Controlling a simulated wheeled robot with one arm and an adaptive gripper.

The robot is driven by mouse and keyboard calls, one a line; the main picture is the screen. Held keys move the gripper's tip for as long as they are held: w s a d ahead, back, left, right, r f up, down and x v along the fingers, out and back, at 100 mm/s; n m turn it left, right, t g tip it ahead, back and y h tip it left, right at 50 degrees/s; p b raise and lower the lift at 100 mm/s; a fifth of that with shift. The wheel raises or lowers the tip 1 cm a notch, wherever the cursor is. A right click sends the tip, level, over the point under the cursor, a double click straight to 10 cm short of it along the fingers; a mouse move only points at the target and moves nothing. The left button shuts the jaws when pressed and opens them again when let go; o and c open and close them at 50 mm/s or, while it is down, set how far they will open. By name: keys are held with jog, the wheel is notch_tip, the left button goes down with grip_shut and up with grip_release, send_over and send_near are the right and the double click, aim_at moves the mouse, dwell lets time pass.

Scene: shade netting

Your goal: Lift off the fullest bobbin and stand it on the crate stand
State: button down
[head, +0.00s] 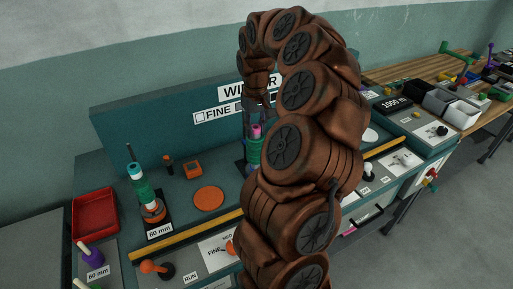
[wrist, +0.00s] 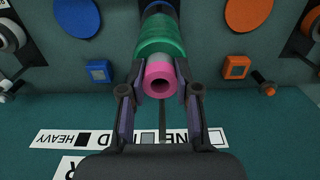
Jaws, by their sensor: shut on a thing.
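A bobbin of green thread (head: 253,151) with a pink core end stands upright at the middle of the winder, partly hidden by my arm. The wrist view shows its green winding (wrist: 160,38) and pink hollow end (wrist: 160,80). My gripper (wrist: 160,76) is shut on this bobbin near the pink end, one finger on each side. Another bobbin (head: 141,185), with green and pale bands, stands on the left at the 80 mm label. I cannot tell which thing is the crate stand.
A red tray (head: 97,214) lies at the left, above a purple-topped piece (head: 90,255) at the 60 mm label. An orange disc (head: 208,200) and orange knob (head: 156,267) are on the winder. A wooden bench with bins (head: 440,103) stands at right.

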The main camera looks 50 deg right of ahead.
jog(key=shift+r, duration=0.8)
dwell(0.6)
notch_tip(320, 180, up, 9)
jog(key=p, duration=0.3)
dwell(1.6)
dwell(0.5)
jog(key=shift+r+p, duration=0.65)
jog(key=shift+r, duration=1.3)
